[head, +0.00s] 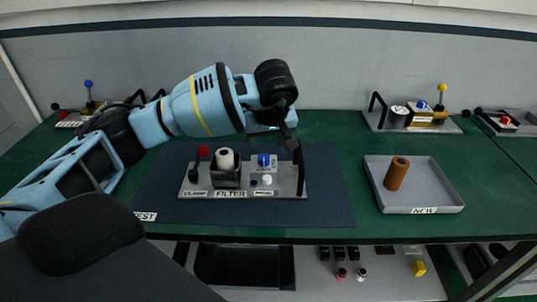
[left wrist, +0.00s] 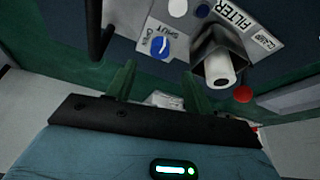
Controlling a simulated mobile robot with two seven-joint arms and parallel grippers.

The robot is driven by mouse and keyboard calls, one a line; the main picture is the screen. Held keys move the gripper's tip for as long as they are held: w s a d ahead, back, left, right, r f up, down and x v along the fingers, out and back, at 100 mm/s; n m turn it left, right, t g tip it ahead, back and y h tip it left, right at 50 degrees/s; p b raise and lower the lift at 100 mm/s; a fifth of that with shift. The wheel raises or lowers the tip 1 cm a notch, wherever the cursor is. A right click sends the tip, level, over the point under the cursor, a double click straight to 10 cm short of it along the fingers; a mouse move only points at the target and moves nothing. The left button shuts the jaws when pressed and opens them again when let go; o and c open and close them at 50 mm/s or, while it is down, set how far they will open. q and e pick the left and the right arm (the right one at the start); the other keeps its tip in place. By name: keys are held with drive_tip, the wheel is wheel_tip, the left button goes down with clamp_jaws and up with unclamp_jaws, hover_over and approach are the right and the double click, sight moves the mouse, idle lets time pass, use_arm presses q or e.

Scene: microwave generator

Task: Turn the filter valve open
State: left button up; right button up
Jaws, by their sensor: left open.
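The filter valve is a blue knob (head: 263,160) on a grey panel (head: 285,188), at the back right of the box labelled FILTER (head: 226,178). In the left wrist view the blue valve knob (left wrist: 160,47) sits on a white plate with OPEN and SHUT markings. My left gripper (head: 288,138) is above the panel, just behind and to the right of the knob. In the left wrist view the green fingers of my left gripper (left wrist: 160,85) are apart and empty, with the knob just beyond them. My right gripper is not in view.
A white cylinder (head: 226,159) stands in the FILTER box, and a red-knobbed clamp lever (head: 203,152) is left of it. A black handle (head: 299,165) rises at the panel's right end. A grey tray (head: 435,190) holding a brown cylinder (head: 396,173) is on the right.

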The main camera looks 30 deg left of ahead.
sight(264, 158)
use_arm(q)
drive_tip(key=shift+x, duration=3.85)
drive_tip(key=shift+s, duration=0.1)
drive_tip(key=shift+d, duration=0.1)
drive_tip(key=c, duration=1)
